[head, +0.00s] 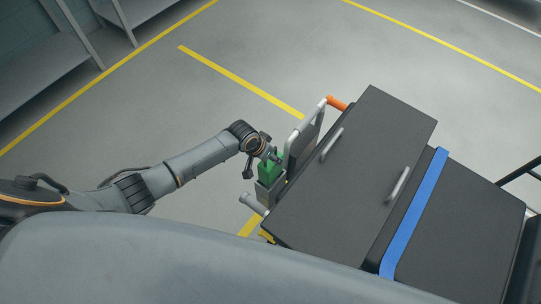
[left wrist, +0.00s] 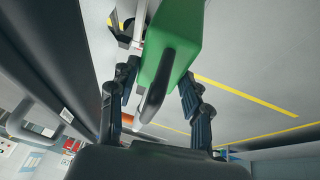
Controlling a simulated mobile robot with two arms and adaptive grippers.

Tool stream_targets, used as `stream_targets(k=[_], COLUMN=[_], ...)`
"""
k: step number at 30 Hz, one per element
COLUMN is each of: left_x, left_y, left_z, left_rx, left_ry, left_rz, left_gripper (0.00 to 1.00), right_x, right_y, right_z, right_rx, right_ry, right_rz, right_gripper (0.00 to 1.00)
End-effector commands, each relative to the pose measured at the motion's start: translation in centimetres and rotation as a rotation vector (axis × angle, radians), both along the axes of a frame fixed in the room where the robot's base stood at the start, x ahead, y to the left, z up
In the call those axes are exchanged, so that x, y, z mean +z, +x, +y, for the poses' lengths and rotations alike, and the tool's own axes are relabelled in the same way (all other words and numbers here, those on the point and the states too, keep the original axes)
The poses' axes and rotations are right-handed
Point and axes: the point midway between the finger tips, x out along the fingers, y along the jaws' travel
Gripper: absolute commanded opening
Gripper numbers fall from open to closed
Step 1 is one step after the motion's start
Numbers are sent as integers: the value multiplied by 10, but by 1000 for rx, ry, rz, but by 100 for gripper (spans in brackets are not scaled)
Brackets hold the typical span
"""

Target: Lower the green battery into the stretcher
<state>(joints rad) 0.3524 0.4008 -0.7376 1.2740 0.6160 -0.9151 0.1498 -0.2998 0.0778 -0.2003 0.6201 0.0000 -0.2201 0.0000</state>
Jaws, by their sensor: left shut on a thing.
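The green battery (head: 266,169) is at the end of my left arm in the head view, at the near-left end of the dark stretcher (head: 345,165). My left gripper (head: 264,157) is shut on the battery from above. In the left wrist view the green battery (left wrist: 183,35) shows its dark handle (left wrist: 157,80) between the two fingers of my left gripper (left wrist: 160,88). A grey holder (head: 268,190) on the stretcher's end is right below the battery in the head view. The battery's lower end is hidden, so I cannot tell how deep it sits. My right gripper is out of view.
The stretcher has a blue strap (head: 413,215), grey handles (head: 331,145) and an orange grip (head: 337,103) at its far corner. Grey shelving (head: 40,65) stands at the upper left. The floor with yellow lines (head: 240,82) is clear beyond the arm.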

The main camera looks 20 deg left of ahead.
Motion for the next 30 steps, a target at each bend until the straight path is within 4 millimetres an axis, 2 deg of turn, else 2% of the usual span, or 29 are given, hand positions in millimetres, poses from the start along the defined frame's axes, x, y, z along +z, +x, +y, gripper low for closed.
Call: stream_targets(k=[14, 30], left_x=[2, -10], left_y=[2, 2], left_z=[0, -1], left_rx=[1, 1], left_ry=[3, 2], left_rz=[-7, -7], left_gripper=[0, 0], right_x=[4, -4], right_y=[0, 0], right_z=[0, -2], right_rx=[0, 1], right_ry=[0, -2], right_rz=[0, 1], right_gripper=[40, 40])
